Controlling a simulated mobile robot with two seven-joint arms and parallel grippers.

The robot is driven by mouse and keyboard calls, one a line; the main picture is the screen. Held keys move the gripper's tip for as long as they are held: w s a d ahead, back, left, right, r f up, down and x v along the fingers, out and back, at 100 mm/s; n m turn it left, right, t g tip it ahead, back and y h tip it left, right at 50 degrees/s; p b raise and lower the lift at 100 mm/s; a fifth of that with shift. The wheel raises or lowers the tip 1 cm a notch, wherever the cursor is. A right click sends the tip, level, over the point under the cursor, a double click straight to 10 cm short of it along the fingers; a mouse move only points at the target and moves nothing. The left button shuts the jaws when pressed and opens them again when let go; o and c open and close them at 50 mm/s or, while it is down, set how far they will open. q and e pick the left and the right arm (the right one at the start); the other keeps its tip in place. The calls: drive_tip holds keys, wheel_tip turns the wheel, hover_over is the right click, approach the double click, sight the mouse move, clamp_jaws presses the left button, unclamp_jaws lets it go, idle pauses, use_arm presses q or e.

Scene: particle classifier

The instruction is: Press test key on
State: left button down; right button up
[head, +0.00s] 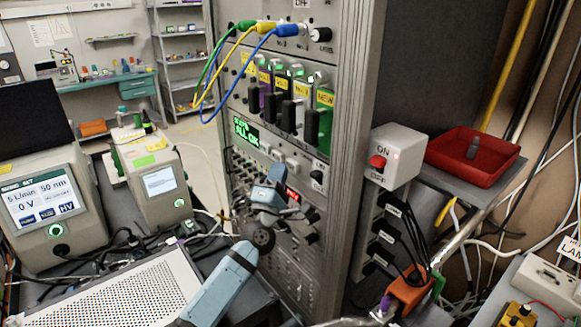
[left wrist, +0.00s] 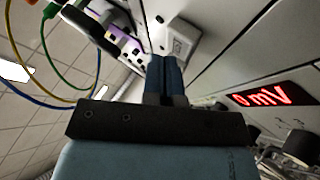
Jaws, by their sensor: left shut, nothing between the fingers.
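The instrument rack (head: 345,130) stands in the middle of the head view. On its front, right of a green lit display (head: 246,131), sit a few small pale keys (head: 278,155); I cannot read which one is the test key. My left gripper (head: 276,172) is shut and empty, its fingertips just below these keys. In the left wrist view its closed fingers (left wrist: 165,75) point at a pale key (left wrist: 181,41) on the panel. I cannot tell whether they touch it. My right gripper is not in view.
A red "0 mV" display (left wrist: 272,96) is beside the left gripper. Black-handled modules (head: 290,115) and green, yellow and blue cables (head: 225,50) are above. A grey box with a red switch (head: 378,161) and a red tray (head: 472,155) stand right. Instruments (head: 50,215) stand left.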

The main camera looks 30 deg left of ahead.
use_arm(q)
drive_tip(key=shift+w+d, duration=0.35)
drive_tip(key=shift+w, duration=0.4)
idle(1.0)
drive_tip(key=shift+s, duration=0.1)
drive_tip(key=shift+s+a, duration=0.25)
drive_tip(key=shift+s, duration=0.3)
drive_tip(key=shift+s+a, duration=0.25)
drive_tip(key=shift+s, duration=0.25)
drive_tip(key=s, duration=0.1)
drive_tip(key=s+a, duration=0.1)
drive_tip(key=s, duration=0.1)
drive_tip(key=s+a, duration=0.1)
drive_tip(key=shift+s+p, duration=0.35)
drive_tip(key=shift+p, duration=0.05)
idle(0.5)
